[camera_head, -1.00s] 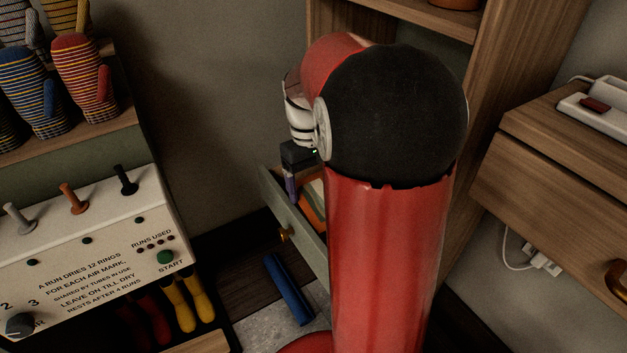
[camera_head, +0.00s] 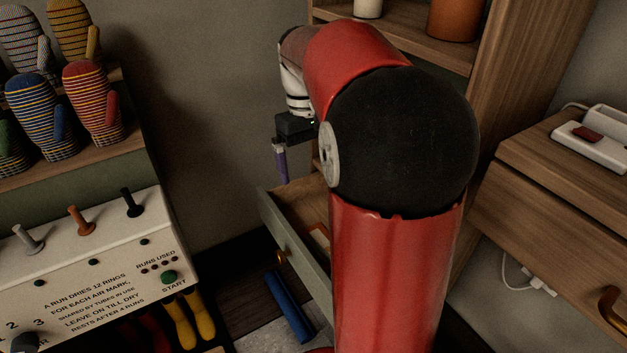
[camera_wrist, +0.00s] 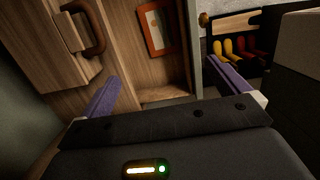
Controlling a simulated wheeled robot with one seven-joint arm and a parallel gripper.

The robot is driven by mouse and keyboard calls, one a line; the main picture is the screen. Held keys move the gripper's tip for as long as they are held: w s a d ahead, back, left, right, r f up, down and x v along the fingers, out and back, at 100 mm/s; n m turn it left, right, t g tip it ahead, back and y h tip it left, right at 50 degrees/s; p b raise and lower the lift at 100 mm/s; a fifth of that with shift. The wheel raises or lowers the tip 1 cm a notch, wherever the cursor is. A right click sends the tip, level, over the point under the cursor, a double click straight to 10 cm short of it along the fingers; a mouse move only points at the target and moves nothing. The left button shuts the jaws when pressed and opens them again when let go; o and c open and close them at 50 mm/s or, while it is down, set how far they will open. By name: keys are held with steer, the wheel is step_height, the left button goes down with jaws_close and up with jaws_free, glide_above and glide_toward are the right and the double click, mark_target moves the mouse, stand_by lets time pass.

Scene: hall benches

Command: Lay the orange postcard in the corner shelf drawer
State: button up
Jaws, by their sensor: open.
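The orange postcard (camera_wrist: 172,44), orange-edged with a pale picture, lies flat inside the open corner shelf drawer. In the head view only a sliver of its orange (camera_head: 320,230) shows, the rest hidden by the drawer front and my arm. The drawer (camera_head: 287,232) is pulled out and has a grey-green front with a brass knob. Its wooden floor (camera_wrist: 165,75) shows in the wrist view. My gripper (camera_wrist: 168,90) is open and empty, its purple fingers wide apart. In the head view my gripper (camera_head: 280,165) is above the drawer, clear of the postcard.
A bench with a white switch panel (camera_head: 90,270) and striped mittens (camera_head: 95,100) stands left. A blue tube (camera_head: 288,305) lies below the drawer. The wooden shelf (camera_head: 400,38) rises behind my arm. Another drawer unit (camera_head: 560,220) with a white device stands right.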

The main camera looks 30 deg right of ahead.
steer(key=s+a+f+t, duration=0.2)
steer(key=s+a+t, duration=0.5)
steer(key=s+a, duration=0.4)
steer(key=s, duration=0.4)
steer(key=shift+s+a, duration=0.4)
stand_by(0.6)
